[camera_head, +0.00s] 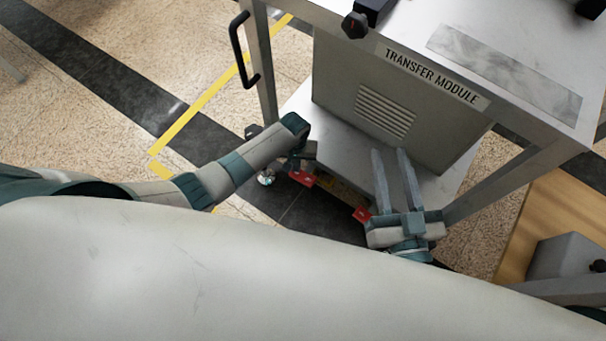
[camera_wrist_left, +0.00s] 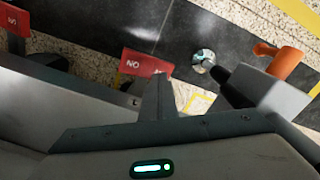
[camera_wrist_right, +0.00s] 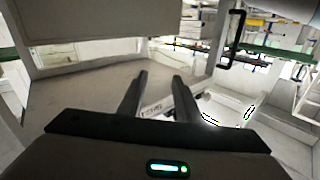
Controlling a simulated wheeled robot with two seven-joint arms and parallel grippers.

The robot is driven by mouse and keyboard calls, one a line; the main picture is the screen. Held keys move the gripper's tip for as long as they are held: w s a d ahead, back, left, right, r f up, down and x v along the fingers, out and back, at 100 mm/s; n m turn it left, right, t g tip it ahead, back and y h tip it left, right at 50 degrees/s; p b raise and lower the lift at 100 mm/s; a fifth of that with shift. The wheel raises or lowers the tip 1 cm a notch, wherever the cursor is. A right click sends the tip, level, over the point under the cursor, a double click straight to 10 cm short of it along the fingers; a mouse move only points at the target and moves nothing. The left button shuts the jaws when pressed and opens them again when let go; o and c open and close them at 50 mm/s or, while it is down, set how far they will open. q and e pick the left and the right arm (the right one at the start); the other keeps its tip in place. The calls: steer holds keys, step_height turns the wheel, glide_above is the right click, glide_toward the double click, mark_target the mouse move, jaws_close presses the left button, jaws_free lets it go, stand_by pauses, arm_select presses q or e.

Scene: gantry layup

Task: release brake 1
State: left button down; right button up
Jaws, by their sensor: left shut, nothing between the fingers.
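The transfer module (camera_head: 425,75) is a grey cart with a lower shelf. Two red plates sit low at its near edge, one left (camera_head: 302,178) and one right (camera_head: 362,214). In the left wrist view a red plate (camera_wrist_left: 147,63) with white lettering lies just beyond my left fingertips, and another (camera_wrist_left: 12,20) is at top left. I cannot tell which is brake 1, or if the fingers touch the plate. My left gripper (camera_wrist_left: 158,90) is shut and empty, down by the cart's left corner. My right gripper (camera_head: 392,172) is open and empty over the lower shelf; its fingers (camera_wrist_right: 157,95) stand apart.
An orange lever (camera_wrist_left: 285,62) on a grey block and a round metallic disc (camera_wrist_left: 203,61) are right of my left fingers. The cart's left leg (camera_head: 262,75) carries a black handle (camera_head: 240,50). A wooden surface (camera_head: 540,210) is at right. Floor left of the cart is clear.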

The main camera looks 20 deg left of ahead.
arm_select(q)
steer(key=shift+r+p, duration=0.55)
steer(key=shift+p, duration=0.05)
steer(key=shift+r+p, duration=0.5)
steer(key=shift+p, duration=0.1)
steer(key=shift+r, duration=0.2)
steer(key=shift+r+p, duration=0.45)
steer(key=shift+p, duration=0.3)
steer(key=shift+r+p, duration=0.65)
steer(key=shift+p, duration=0.15)
arm_select(e)
steer(key=s+d+f+g+h, duration=0.1)
steer(key=s+d+f+g, duration=0.2)
steer(key=f+g, duration=0.2)
steer(key=s+d+f+g+h, duration=0.2)
steer(key=f+g, duration=0.3)
steer(key=f, duration=0.3)
steer(key=shift+s+d+f+m+h, duration=0.35)
steer(key=shift+s+d, duration=0.25)
steer(key=shift+s, duration=0.2)
